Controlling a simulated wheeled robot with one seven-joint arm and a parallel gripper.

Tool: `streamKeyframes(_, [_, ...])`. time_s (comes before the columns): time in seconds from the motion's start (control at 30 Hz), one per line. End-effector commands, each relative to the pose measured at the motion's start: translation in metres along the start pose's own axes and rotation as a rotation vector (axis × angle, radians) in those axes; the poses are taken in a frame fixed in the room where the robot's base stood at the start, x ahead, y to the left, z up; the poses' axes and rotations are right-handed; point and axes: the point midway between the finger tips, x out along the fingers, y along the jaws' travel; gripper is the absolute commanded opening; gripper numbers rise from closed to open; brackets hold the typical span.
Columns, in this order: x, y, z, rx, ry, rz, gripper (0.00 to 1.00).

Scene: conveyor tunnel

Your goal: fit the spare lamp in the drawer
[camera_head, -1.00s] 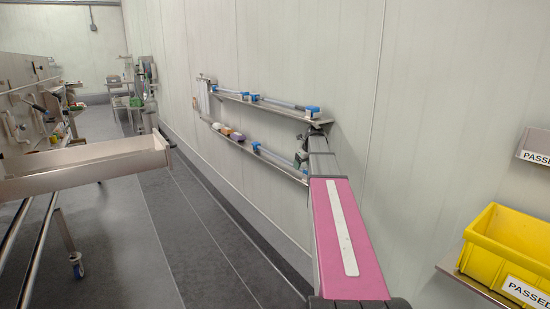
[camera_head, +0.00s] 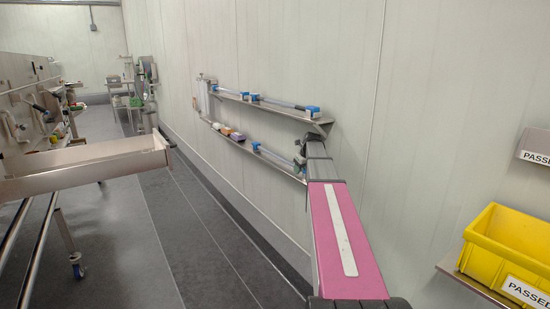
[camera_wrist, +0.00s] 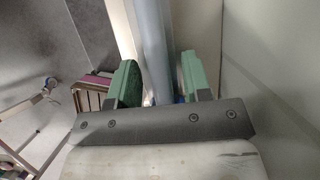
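Grey tube lamps with blue ends lie along two wall shelves: lamps on the upper shelf (camera_head: 285,104) and one lamp on the lower shelf (camera_head: 272,156). My gripper (camera_head: 300,160) is at the right end of the lower shelf, small and partly hidden by my arm. In the wrist view, its green fingers (camera_wrist: 160,80) stand apart on either side of a grey-blue tube (camera_wrist: 152,35). Whether they touch it is unclear. A long open-topped steel tray, drawer-like (camera_head: 80,170), juts in from the left; its inside is mostly hidden.
A yellow bin (camera_head: 510,235) marked PASSED stands on a shelf at right. The wall is close behind the lamps. The grey floor (camera_head: 165,230) between tray and wall is clear.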

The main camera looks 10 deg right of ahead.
Motion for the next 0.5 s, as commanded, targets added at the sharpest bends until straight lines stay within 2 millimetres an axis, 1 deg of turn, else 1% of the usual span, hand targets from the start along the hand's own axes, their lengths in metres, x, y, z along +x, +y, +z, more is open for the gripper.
streamKeyframes(0.03, [-0.0002,0.0,0.0003,0.0,-0.001,0.0,0.18])
streamKeyframes(0.07, [-0.0002,0.0,0.0004,0.0,-0.001,0.0,0.09])
streamKeyframes(0.1, [-0.0002,0.0,0.0003,0.0,-0.001,0.0,0.02])
streamKeyframes(0.27, [-0.0012,0.0,0.0008,0.0,-0.001,0.0,0.02])
streamKeyframes(0.5, [-0.0076,-0.0001,0.0035,0.0,-0.001,0.0,0.02])
